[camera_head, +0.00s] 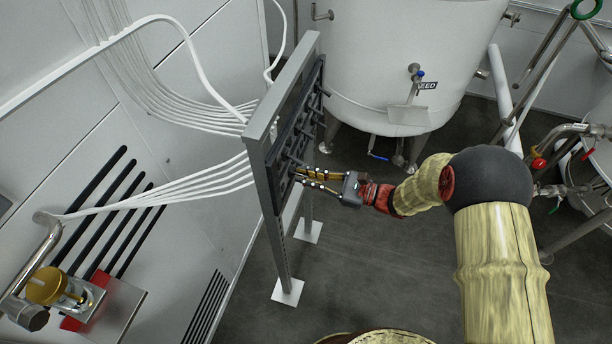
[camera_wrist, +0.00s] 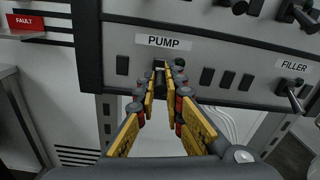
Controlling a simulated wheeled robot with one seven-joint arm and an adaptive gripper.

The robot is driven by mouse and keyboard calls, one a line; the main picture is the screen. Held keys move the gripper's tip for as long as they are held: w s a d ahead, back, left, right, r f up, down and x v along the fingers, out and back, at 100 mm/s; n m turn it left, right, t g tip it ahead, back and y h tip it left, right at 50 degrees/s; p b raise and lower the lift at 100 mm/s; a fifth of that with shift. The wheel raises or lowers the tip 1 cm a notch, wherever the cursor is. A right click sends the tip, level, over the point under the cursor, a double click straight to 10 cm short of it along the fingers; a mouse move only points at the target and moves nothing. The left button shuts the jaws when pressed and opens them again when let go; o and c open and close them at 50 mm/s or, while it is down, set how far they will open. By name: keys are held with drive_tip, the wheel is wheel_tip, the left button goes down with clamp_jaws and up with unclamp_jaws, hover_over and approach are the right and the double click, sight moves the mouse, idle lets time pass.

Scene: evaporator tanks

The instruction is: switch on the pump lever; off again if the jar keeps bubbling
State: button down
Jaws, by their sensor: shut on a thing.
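The PUMP label (camera_wrist: 163,42) is on a light grey panel in the wrist view. My gripper (camera_wrist: 165,78) reaches up to the panel just below this label, its yellow fingers closed on the pump lever. The lever is mostly hidden between the fingertips, so its position is hard to tell. In the head view my gripper (camera_head: 298,172) is at the near side of the upright panel frame (camera_head: 283,150). I cannot make out a jar or any bubbling in either view.
The FILLER lever (camera_wrist: 290,92) is right of my gripper. A red FAULT label (camera_wrist: 24,22) is at upper left. A large white tank (camera_head: 400,60) stands behind the panel frame. White hoses (camera_head: 150,190) run left from the frame. Grey floor (camera_head: 350,250) is open below my arm.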

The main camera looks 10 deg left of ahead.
drive_tip(key=r+h+p, duration=0.1)
drive_tip(key=p, duration=0.1)
drive_tip(key=shift+p, duration=0.4)
drive_tip(key=h+p, duration=0.2)
drive_tip(key=p, duration=0.1)
drive_tip(key=shift+r, duration=0.35)
drive_tip(key=shift+h+p, duration=0.7)
drive_tip(key=shift+f, duration=0.1)
drive_tip(key=c, duration=1.9)
unclamp_jaws()
drive_tip(key=v, duration=1.2)
drive_tip(key=shift+w, duration=0.2)
